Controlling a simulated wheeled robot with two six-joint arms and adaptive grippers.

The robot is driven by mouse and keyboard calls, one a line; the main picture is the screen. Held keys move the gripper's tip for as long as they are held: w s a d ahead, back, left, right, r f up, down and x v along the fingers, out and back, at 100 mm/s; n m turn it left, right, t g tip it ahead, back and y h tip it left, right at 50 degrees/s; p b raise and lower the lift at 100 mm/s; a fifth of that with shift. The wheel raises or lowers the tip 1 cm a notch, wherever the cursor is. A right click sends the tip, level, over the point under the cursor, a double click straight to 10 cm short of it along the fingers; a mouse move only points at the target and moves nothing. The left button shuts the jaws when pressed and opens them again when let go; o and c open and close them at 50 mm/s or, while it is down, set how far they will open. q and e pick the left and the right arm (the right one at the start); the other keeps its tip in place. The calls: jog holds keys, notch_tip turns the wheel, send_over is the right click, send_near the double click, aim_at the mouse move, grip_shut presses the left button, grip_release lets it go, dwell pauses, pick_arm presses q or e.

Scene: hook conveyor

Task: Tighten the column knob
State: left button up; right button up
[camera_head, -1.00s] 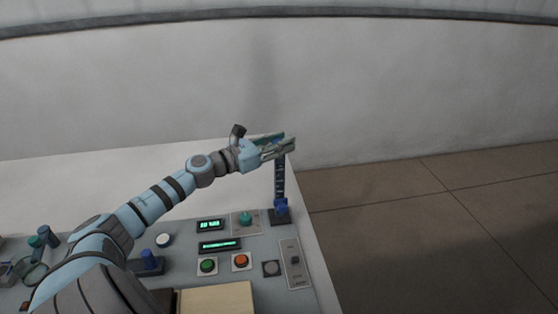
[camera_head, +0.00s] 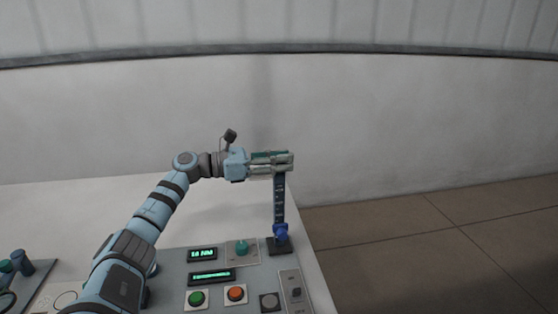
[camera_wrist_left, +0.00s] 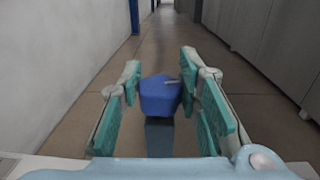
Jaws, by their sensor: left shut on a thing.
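The dark column (camera_head: 280,205) stands upright on a black base at the right end of the panel, with a blue part (camera_head: 281,231) low on it. My left gripper (camera_head: 288,162) is at the column's top, lying level from the left. In the left wrist view the blue knob (camera_wrist_left: 160,94) sits between the teal finger pads, above the column (camera_wrist_left: 158,140). The left gripper is shut on this knob, although a small gap seems to show at the sides. In the head view the fingers hide the knob. My right gripper is not in view.
The grey panel carries two lit green displays (camera_head: 202,254), a teal knob (camera_head: 241,247), a green button (camera_head: 196,298), an orange button (camera_head: 235,293) and a switch plate (camera_head: 291,290). Right of the table edge is open brown floor (camera_head: 420,240). A pale wall stands behind.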

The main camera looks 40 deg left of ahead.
pick_arm(q)
jog(key=shift+f, duration=0.1)
jog(key=o, duration=1.2)
jog(key=shift+w, duration=0.1)
jog(key=shift+c, duration=0.2)
jog(key=v, duration=1.2)
